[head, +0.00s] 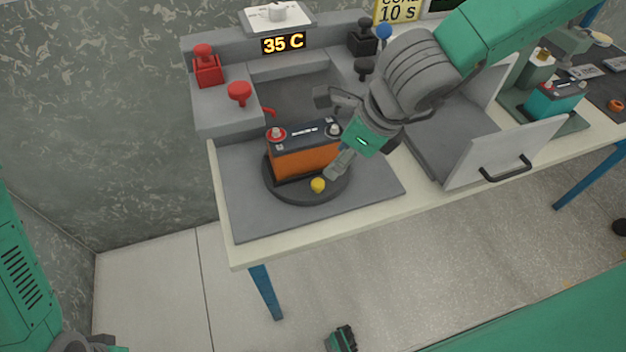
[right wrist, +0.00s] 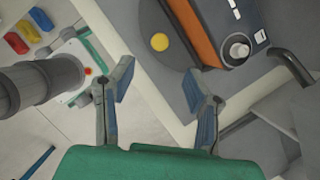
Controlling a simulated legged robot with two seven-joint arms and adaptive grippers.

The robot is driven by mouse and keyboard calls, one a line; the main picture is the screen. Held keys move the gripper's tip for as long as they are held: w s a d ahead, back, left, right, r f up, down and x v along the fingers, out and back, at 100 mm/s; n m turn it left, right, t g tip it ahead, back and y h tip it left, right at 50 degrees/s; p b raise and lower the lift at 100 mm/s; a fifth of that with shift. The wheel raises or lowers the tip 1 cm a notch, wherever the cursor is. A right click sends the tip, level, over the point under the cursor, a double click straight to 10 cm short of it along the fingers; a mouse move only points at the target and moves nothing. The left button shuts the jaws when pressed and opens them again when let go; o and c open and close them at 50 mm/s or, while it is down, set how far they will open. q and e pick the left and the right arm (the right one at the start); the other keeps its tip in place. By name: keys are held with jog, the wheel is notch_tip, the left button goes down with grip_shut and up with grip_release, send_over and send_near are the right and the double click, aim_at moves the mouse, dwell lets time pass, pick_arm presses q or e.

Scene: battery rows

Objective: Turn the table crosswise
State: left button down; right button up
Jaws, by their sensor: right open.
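A round dark turntable (head: 281,194) lies on a grey mat on the near left of the bench. An orange battery with a dark top (head: 303,158) stands upright on it, its long side roughly along the bench's front edge. A yellow knob (head: 318,185) sits on the turntable's front rim; it also shows in the right wrist view (right wrist: 160,42). My right gripper (head: 330,135) is open and empty beside the battery's right end. In the right wrist view the knob lies beyond the gap between its fingertips (right wrist: 157,84).
A grey recessed station with a red knob (head: 239,93) and a "35 C" display (head: 283,43) stands behind. A hinged panel with a black handle (head: 506,168) is to the right. Further right is a teal battery (head: 553,101). The mat's front left is clear.

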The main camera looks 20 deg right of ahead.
aim_at(319, 180)
jog(key=f, duration=0.2)
jog(key=w+f, duration=0.1)
jog(key=f, duration=0.1)
jog(key=f+b, duration=0.1)
jog(key=f, duration=0.1)
jog(key=shift+w, duration=0.25)
jog(key=a+f, duration=0.1)
jog(key=a, duration=0.1)
jog(key=w+a+f, duration=0.1)
jog(key=a+f, duration=0.1)
jog(key=shift+b, duration=0.3)
jog(key=shift+a+f, duration=0.1)
jog(key=shift+f, duration=0.05)
jog(key=shift+d+f, duration=0.1)
jog(key=shift+d, duration=1.3)
grip_shut()
jog(key=shift+a, duration=0.7)
jog(key=shift+a+r, duration=0.1)
jog(key=shift+r, duration=0.15)
pick_arm(q)
jog(key=shift+d+f+p, duration=0.25)
jog(key=shift+d+p, duration=0.25)
jog(key=shift+d, duration=0.05)
pick_arm(e)
jog(key=shift+w+d, duration=0.25)
jog(key=shift+d, duration=0.05)
